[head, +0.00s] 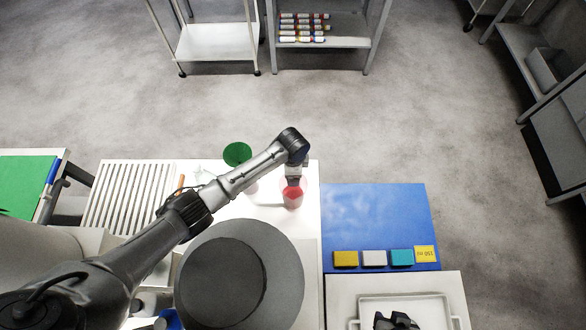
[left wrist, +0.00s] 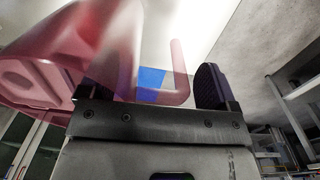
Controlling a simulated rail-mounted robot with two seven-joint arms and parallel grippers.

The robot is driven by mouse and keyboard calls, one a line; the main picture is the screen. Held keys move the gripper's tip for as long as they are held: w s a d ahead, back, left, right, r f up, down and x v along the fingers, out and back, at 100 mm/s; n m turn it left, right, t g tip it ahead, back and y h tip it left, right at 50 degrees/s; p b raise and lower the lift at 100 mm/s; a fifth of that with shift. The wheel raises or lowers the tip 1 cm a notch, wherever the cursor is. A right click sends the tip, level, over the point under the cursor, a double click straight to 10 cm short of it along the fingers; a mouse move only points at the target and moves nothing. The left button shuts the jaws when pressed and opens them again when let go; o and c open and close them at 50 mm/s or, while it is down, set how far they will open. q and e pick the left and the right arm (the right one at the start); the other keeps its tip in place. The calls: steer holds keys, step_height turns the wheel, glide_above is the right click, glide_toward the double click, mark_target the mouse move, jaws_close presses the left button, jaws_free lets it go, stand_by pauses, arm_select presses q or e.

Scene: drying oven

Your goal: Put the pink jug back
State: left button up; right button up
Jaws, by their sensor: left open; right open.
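The pink jug (head: 292,197) stands on the white table top (head: 234,208), under the end of my left arm. My left gripper (head: 293,180) is right at the jug, seen from above, with its fingertips mostly hidden. In the left wrist view the translucent pink jug (left wrist: 50,65) fills the left side, and its handle (left wrist: 179,75) reaches into the gap of my open left gripper (left wrist: 152,85). My right gripper (head: 395,321) is open, low over the white tray (head: 405,302).
A green round thing (head: 237,153) stands left of the jug, near the far table edge. A ribbed white rack (head: 128,197) lies further left. A large grey disc (head: 240,275) is in front. A blue mat (head: 372,215) with several coloured blocks lies right.

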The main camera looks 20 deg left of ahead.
arm_select(q)
step_height(320, 180, up, 12)
steer(key=p, duration=0.2)
steer(key=shift+r, duration=0.15)
steer(key=shift+w+a, duration=0.1)
steer(key=shift+w, duration=0.05)
stand_by(0.5)
